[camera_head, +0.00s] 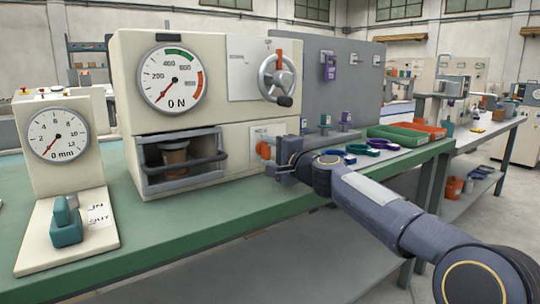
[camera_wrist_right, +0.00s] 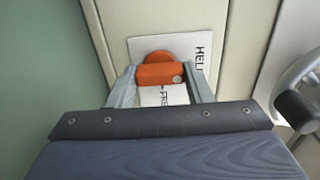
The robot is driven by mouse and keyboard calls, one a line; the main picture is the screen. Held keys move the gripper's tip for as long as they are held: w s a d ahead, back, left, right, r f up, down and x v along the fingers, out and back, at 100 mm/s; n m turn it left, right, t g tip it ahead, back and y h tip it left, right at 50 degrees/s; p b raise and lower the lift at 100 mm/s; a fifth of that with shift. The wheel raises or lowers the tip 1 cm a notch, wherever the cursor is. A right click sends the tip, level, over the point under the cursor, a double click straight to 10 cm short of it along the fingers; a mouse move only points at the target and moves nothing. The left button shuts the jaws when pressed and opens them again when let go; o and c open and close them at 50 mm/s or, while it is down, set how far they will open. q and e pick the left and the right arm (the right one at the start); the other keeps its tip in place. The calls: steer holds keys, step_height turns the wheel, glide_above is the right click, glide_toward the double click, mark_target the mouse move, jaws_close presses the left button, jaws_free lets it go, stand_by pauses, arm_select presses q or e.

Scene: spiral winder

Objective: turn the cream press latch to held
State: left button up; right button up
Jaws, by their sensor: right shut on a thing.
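The cream press (camera_head: 120,90) stands on the green bench, with a round dial reading in N. Its orange latch (camera_head: 263,150) sits on a white plate low at the right of its front. In the right wrist view the latch (camera_wrist_right: 160,72) has a round base and a bar with a small grey dot. The plate carries the words HELD and FREE, both partly covered. My right gripper (camera_head: 276,157) is at the latch, its two fingers on either side of the bar and shut on it. It also shows in the right wrist view (camera_wrist_right: 162,88). My left gripper is out of view.
A handwheel (camera_head: 277,78) sticks out above the latch; its dark knob (camera_wrist_right: 296,112) is near my gripper's right side. A drawer-like bay (camera_head: 180,165) with a bar is left of the latch. A smaller gauge stand (camera_head: 60,150) and green and orange trays (camera_head: 398,134) flank the press.

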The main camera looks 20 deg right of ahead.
stand_by(0.5)
steer(key=o, duration=1)
steer(key=shift+s, duration=0.1)
steer(key=b+v, duration=0.1)
steer(key=v, duration=0.6)
steer(key=shift+s+d+b, duration=0.1)
steer(key=shift+s+b, duration=0.2)
